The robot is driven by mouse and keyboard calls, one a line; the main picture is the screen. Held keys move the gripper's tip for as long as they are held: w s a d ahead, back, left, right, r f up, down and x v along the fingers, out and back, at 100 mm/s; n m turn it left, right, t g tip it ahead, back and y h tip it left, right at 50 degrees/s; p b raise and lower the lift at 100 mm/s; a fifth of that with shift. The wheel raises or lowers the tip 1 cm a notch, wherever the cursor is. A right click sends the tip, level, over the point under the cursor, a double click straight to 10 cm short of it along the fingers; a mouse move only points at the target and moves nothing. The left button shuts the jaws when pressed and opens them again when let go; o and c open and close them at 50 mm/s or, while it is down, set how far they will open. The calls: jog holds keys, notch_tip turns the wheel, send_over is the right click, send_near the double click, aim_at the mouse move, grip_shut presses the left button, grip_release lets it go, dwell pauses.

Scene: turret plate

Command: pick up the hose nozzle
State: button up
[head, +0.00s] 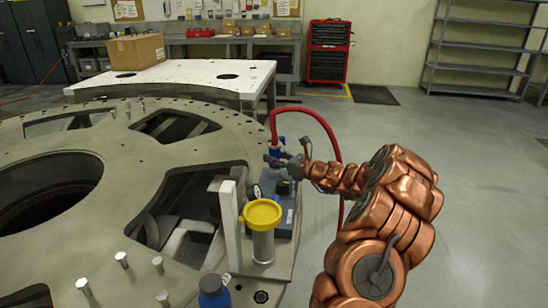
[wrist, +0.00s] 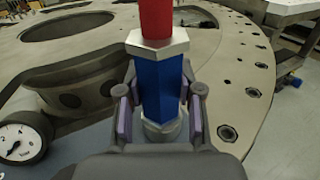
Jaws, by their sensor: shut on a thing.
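The hose nozzle (wrist: 160,85) is a blue hexagonal body with a silver collar at its top and a red hose above it. My gripper (wrist: 161,105) is shut on it, with a finger pad against each side of the blue body. A silver ring shows at its lower end; I cannot tell whether it rests on anything. In the head view the blue nozzle (head: 278,142) shows small at the plate's right edge, partly hidden by my gripper (head: 283,160). The red hose (head: 318,118) arches from it to the right and down behind my arm.
The large turret plate (head: 110,120) with wide openings and upright pins fills the left. A yellow-topped cylinder (head: 263,213), a white upright bar (head: 229,225) and a blue box (head: 284,218) stand near. A dial gauge (wrist: 22,137) is at lower left. Floor at right is clear.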

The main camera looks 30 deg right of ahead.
aim_at(280, 148)
grip_shut()
jog(key=shift+r+b, duration=0.35)
jog(key=shift+r, duration=1.55)
jog(key=s+r+b, duration=0.1)
jog(key=s+b, duration=0.1)
jog(key=s, duration=1.4)
jog(key=shift+r, duration=0.15)
jog(key=shift+d, duration=0.1)
jog(key=shift+r+p, duration=1.45)
jog(key=shift+r, duration=0.05)
